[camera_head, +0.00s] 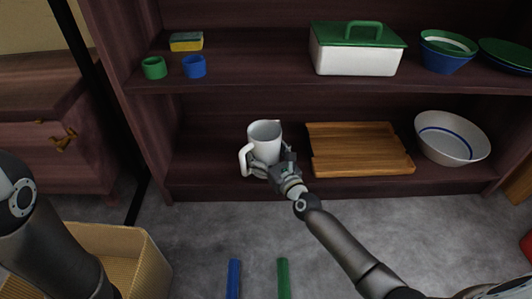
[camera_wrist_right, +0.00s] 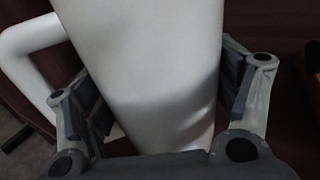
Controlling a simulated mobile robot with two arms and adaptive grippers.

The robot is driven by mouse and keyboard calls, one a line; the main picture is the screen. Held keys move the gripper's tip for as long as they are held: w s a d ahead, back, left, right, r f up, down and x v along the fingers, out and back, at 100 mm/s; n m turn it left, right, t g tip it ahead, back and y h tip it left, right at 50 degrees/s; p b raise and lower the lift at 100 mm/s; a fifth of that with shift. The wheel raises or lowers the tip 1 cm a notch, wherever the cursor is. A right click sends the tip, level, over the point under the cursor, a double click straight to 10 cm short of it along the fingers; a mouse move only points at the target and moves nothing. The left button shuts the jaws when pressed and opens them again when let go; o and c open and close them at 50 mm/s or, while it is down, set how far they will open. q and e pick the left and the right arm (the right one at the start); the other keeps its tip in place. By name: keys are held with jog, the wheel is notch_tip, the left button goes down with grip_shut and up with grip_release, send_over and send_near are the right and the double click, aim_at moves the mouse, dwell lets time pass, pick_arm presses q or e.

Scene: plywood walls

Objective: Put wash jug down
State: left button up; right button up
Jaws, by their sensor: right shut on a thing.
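The wash jug (camera_head: 264,142) is white with a handle on its left side. It stands roughly upright at the lower shelf (camera_head: 212,172), left of the wooden tray; I cannot tell whether its base touches the shelf. My right gripper (camera_head: 277,168) is shut on the jug's body from the front. In the right wrist view the jug (camera_wrist_right: 150,75) fills the space between the two fingers of my right gripper (camera_wrist_right: 165,95), and its handle shows at the left. My left gripper is not in view; only part of my left arm shows at the lower left.
A wooden tray (camera_head: 360,168) lies right of the jug, with a white bowl (camera_head: 452,150) beyond it. The upper shelf holds blue and green cups, a sponge (camera_head: 186,42), a lidded box (camera_head: 356,62) and bowls. A woven basket (camera_head: 135,262) stands on the floor. Shelf room is free left of the jug.

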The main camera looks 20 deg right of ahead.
jog(key=o, duration=1)
jog(key=shift+f, duration=0.15)
jog(key=o, duration=0.4)
jog(key=shift+c, duration=0.2)
jog(key=shift+r, duration=0.25)
jog(key=s+d+p, duration=0.2)
jog(key=s+p, duration=0.1)
jog(key=s, duration=0.9)
jog(key=shift+p, duration=0.3)
jog(key=shift+w+d, duration=0.1)
